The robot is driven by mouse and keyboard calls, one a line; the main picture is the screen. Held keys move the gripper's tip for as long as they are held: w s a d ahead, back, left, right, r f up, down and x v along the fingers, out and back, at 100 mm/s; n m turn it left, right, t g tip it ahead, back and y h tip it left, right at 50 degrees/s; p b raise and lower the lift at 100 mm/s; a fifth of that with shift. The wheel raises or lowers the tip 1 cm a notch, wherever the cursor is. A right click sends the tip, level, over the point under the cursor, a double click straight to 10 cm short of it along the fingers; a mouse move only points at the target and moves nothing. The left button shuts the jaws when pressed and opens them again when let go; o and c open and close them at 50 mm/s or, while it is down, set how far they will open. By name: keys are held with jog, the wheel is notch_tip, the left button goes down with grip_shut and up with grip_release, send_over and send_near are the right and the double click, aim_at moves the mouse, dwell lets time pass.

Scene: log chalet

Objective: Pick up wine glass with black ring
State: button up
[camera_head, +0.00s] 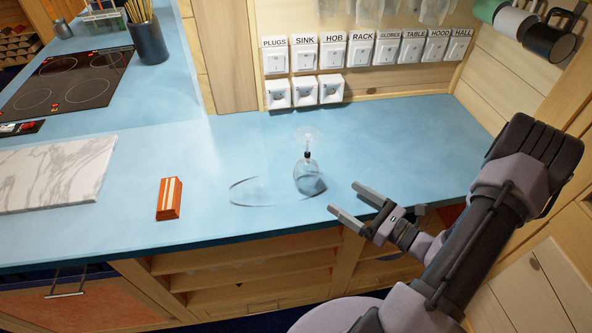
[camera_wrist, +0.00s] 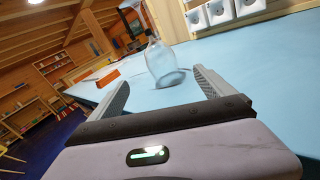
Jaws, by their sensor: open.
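The wine glass (camera_head: 311,184) stands upside down on the blue counter (camera_head: 400,148), its clear bowl down and its round foot on top. A black ring (camera_head: 307,155) sits on its stem. My gripper (camera_head: 345,199) is open and empty, just to the right of the glass near the counter's front edge. In the wrist view the glass (camera_wrist: 163,66) appears beyond and between the spread fingertips of my gripper (camera_wrist: 160,80). The fingers look apart from the glass.
A clear curved glass outline (camera_head: 240,203) lies just left of the wine glass. An orange striped block (camera_head: 169,198) and a marble board (camera_head: 55,172) are farther left. Labelled switches (camera_head: 360,50) and sockets (camera_head: 305,92) line the wall behind. The counter right of the glass is clear.

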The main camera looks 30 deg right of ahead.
aim_at(318, 178)
jog(key=b+x, duration=0.2)
jog(key=x, duration=1)
jog(key=shift+w+a+b, duration=0.1)
jog(key=shift+w+b, duration=0.3)
jog(key=shift+r, duration=0.1)
jog(key=c, duration=1.1)
jog(key=shift+c, duration=0.2)
